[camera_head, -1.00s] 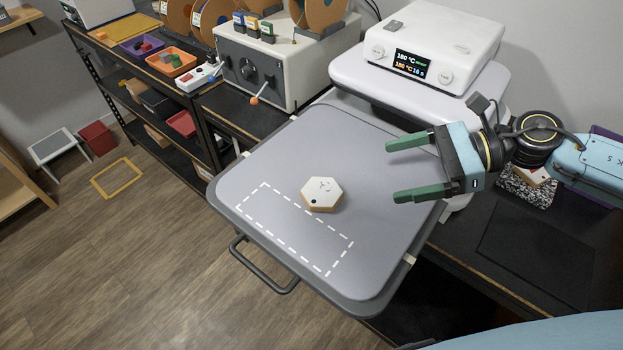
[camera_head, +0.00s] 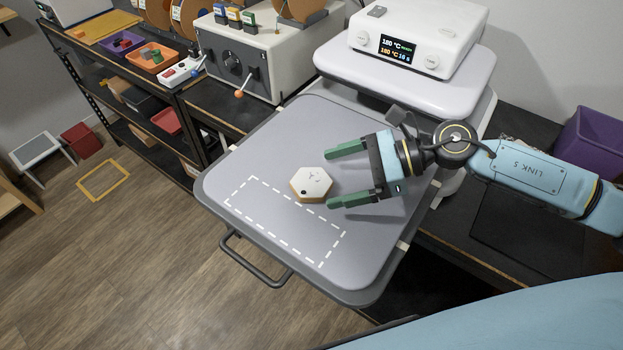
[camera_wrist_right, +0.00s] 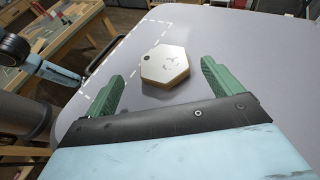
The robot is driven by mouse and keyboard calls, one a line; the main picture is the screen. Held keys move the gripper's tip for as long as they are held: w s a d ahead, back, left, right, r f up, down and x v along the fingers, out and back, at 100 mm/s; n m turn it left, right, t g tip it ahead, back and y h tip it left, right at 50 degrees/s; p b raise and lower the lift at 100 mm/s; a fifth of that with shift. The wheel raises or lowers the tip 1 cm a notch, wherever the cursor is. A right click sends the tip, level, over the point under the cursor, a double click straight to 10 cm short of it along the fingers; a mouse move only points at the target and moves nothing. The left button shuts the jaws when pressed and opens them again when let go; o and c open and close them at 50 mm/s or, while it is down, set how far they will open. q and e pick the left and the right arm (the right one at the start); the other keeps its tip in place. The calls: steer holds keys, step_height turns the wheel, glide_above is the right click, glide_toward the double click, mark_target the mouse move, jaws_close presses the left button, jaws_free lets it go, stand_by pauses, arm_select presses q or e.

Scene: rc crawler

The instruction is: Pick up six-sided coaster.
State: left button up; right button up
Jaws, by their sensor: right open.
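The six-sided coaster (camera_head: 312,182) lies flat on the grey tray-like surface (camera_head: 300,130), with a white top, tan sides and a dark dot near one corner. It touches the edge of a dashed white outline or lies just beyond it. My right gripper (camera_head: 338,178) is open and empty, its green fingers pointing left at the coaster, close to its right side. In the right wrist view the coaster (camera_wrist_right: 166,66) sits ahead of the fingertips, between their lines. My left gripper is not in the head view; a dark and blue arm part shows at the left of the wrist view.
A white heat press with a display (camera_head: 418,40) stands behind the surface. A grey machine with an orange-tipped lever (camera_head: 240,94) is at the back left. A purple bin (camera_head: 590,145) is at the right. The surface around the coaster is clear.

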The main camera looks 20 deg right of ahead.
mark_target(306, 182)
steer(key=x, duration=0.2)
steer(key=p+x, duration=0.1)
steer(key=shift+w+a, duration=0.35)
steer(key=shift+w, duration=0.05)
steer(key=shift+a+f, duration=0.25)
steer(key=shift+a, duration=0.1)
steer(key=c, duration=1.1)
steer(key=shift+o, duration=0.2)
steer(key=shift+r, duration=0.1)
